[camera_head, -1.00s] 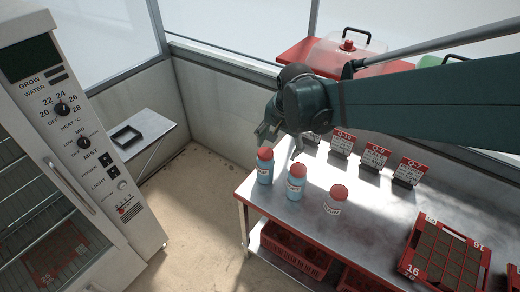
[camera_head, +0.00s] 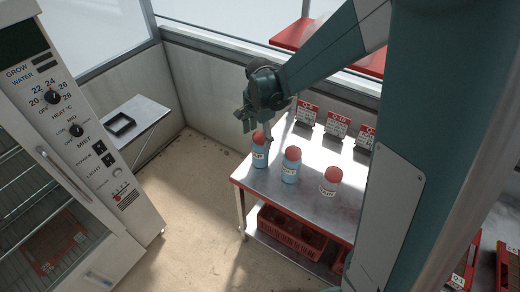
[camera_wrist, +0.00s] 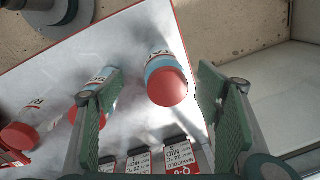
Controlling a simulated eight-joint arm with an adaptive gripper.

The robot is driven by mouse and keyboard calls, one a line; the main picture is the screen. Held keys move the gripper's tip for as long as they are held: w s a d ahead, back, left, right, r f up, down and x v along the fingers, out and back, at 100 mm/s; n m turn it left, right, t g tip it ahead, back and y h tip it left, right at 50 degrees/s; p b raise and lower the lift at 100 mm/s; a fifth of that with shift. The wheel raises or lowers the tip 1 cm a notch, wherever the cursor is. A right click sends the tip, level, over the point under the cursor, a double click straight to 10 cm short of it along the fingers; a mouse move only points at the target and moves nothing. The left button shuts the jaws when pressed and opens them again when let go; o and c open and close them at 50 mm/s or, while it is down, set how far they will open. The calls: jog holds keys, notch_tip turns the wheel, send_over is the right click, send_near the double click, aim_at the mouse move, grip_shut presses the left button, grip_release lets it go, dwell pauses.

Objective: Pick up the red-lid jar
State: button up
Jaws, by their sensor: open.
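Three red-lidded jars stand upright on the metal table. The left jar (camera_head: 259,152) and middle jar (camera_head: 291,166) have blue bodies; the right jar (camera_head: 329,182) looks whitish. My gripper (camera_head: 255,128) is open just above the left jar in the head view. The second blue jar (camera_wrist: 100,82) is partly hidden behind the left finger, and the whitish jar (camera_wrist: 40,110) lies further left.
Red-topped label cards (camera_head: 337,125) stand in a row behind the jars. Red crates (camera_head: 290,232) sit on the shelf below the table (camera_head: 262,190). A white cabinet (camera_head: 110,205) stands at left, beside a small side table (camera_head: 140,118). My arm hides the table's right part.

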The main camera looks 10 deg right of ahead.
aim_at(261, 147)
jog(key=f, duration=0.1)
jog(key=w+f+m, duration=0.1)
jog(key=f, duration=0.1)
jog(key=w+d+f+m, duration=0.1)
jog(key=f, duration=0.1)
jog(key=shift+f+g, duration=0.2)
jog(key=shift+g, duration=0.1)
jog(key=shift+d+f, duration=0.3)
jog(key=shift+f, duration=0.25)
jog(key=shift+f+b, duration=0.35)
jog(key=shift+f, duration=0.95)
jog(key=shift+f, duration=0.1)
jog(key=shift+w+a+f+b, duration=0.1)
jog(key=shift+f+b, duration=0.4)
jog(key=shift+f, duration=2)
